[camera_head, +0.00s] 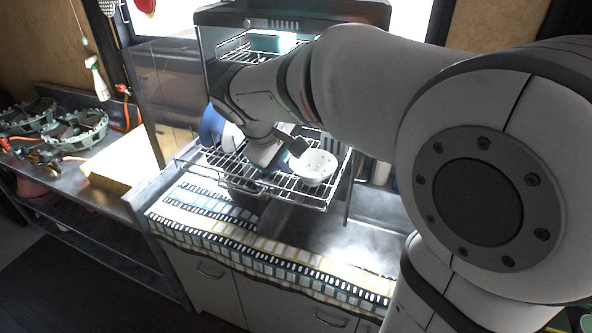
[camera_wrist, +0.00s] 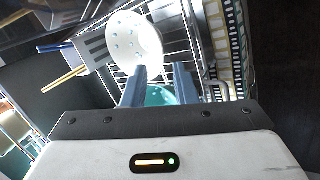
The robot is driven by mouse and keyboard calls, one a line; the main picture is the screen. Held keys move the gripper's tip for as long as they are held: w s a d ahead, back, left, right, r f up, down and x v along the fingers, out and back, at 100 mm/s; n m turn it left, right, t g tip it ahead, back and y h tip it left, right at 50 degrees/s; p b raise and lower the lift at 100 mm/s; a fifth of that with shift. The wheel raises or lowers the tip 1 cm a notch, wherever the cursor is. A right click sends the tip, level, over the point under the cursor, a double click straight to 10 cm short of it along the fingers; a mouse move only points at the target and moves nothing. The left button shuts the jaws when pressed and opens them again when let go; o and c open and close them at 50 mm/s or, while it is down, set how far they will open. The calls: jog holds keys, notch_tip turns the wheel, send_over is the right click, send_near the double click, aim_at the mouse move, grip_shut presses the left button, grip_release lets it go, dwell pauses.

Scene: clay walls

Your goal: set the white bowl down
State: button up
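The white bowl (camera_head: 315,167), with small dark spots inside, is at the front right of the wire rack (camera_head: 272,181). It appears to rest on the wires. In the wrist view the white bowl (camera_wrist: 132,42) shows just beyond my fingertips, overlapped by the left finger. My gripper (camera_wrist: 161,72) has its two blue-grey fingers apart, and the right finger stands clear of the bowl's edge. In the head view my gripper (camera_head: 297,147) is just left of and above the bowl. Any contact between finger and bowl is hard to tell.
A teal bowl (camera_wrist: 160,96) lies beneath my fingers in the wrist view. A patterned cloth (camera_head: 262,247) covers the counter in front.

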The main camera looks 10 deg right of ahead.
jog(key=s+d+f+m+y, duration=0.1)
jog(key=s+f+m+y, duration=0.1)
jog(key=s, duration=0.7)
jog(key=s+d+f+m+y, duration=0.2)
jog(key=s+m, duration=0.3)
jog(key=s, duration=0.3)
jog(key=shift+s+f+y, duration=0.35)
jog(key=shift+f+y, duration=0.15)
jog(key=shift+f, duration=0.35)
jog(key=shift+c, duration=0.5)
